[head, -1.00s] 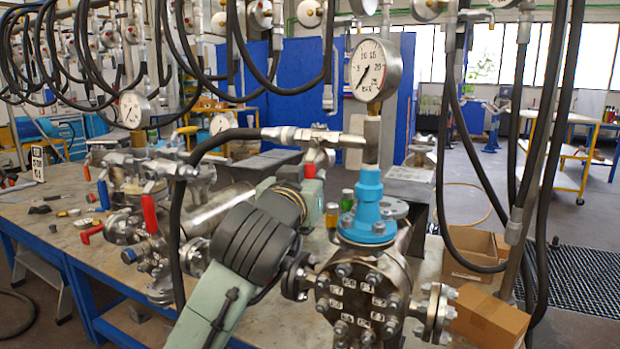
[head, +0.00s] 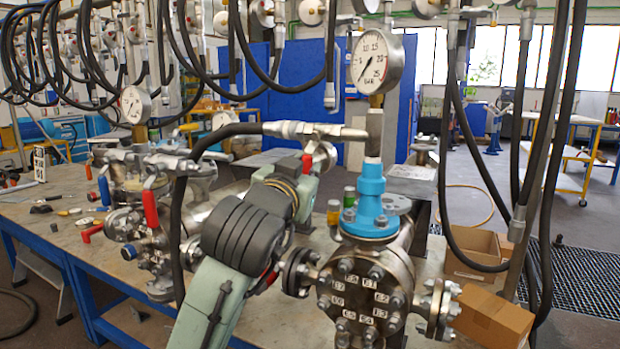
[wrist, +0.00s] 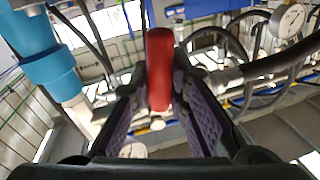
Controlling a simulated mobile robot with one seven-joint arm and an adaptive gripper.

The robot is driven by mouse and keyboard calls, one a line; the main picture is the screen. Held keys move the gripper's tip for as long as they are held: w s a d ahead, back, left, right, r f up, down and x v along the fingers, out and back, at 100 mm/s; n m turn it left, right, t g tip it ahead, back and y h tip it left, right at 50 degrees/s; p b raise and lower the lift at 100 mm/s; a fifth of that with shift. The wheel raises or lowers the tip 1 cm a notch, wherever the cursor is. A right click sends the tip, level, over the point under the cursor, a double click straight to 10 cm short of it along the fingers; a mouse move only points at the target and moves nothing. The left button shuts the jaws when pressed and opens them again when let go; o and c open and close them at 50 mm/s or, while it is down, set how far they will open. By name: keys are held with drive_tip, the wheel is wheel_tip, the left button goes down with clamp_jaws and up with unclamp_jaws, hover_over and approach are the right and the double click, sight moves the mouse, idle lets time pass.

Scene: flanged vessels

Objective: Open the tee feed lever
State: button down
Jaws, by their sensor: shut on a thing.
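The red tee feed lever (wrist: 160,70) stands upright between my two purple-padded fingers in the wrist view. My gripper (wrist: 161,88) is shut on it. In the head view the lever shows as a small red piece (head: 307,164) just below the silver tee (head: 318,131); my gripper (head: 318,157) and wrist cover most of it. The tee joins a black hose on its left to the gauge stem (head: 374,130) on its right. The lever's pivot is hidden in both views.
A blue fitting (head: 370,200) tops the flanged vessel (head: 362,292) right of my arm. A pressure gauge (head: 376,62) stands above. Black hoses hang around. Another vessel with a red lever (head: 150,209) is at left. A cardboard box (head: 492,318) sits at lower right.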

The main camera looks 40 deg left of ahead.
sight(292, 127)
drive_tip(key=a+r+m+t+b, duration=0.1)
drive_tip(key=m, duration=0.3)
drive_tip(key=a+r+m+h+b, duration=0.1)
drive_tip(key=a+m, duration=0.1)
drive_tip(key=m, duration=0.2)
drive_tip(key=s+a+r+m+t+b, duration=0.1)
drive_tip(key=r+m+b, duration=0.1)
drive_tip(key=m, duration=0.3)
drive_tip(key=shift+a+t, duration=0.15)
drive_tip(key=shift+t, duration=0.15)
drive_tip(key=shift+a+r+m+h, duration=0.1)
drive_tip(key=shift+r+m+h, duration=0.35)
drive_tip(key=shift+m, duration=0.8)
drive_tip(key=shift+a+r+m+h, duration=0.1)
drive_tip(key=shift+r+m+h, duration=0.35)
drive_tip(key=shift+m, duration=0.8)
drive_tip(key=shift+r, duration=0.1)
drive_tip(key=c, duration=1.5)
unclamp_jaws()
drive_tip(key=v, duration=1.2)
drive_tip(key=shift+d+f, duration=0.1)
drive_tip(key=shift+f, duration=0.15)
